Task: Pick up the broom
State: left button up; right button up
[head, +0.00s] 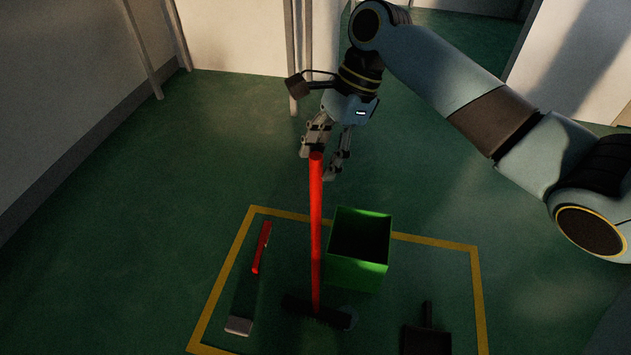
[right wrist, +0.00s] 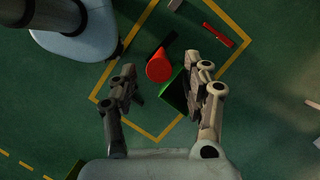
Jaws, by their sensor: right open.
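The broom (head: 316,230) stands upright with a long red handle and a dark head on the floor, inside a yellow-outlined area. My right gripper (head: 326,165) is at the top of the handle, its fingers apart. In the right wrist view the round red handle end (right wrist: 160,66) lies ahead of and between the two open fingers of the right gripper (right wrist: 165,95), nearer the left one. No contact with the handle shows there. My left gripper is not in view.
A green open bin (head: 357,272) stands just right of the broom. A red-handled brush or scraper (head: 262,248) lies to its left, and a dark dustpan (head: 427,340) at the lower right. Yellow floor lines (head: 225,275) surround them. Walls rise behind; the floor at left is clear.

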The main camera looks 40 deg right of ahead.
aim_at(316, 176)
jog(key=x, duration=0.2)
jog(key=b+x, duration=0.1)
jog(key=x, duration=0.2)
jog(key=shift+d, duration=0.25)
grip_shut()
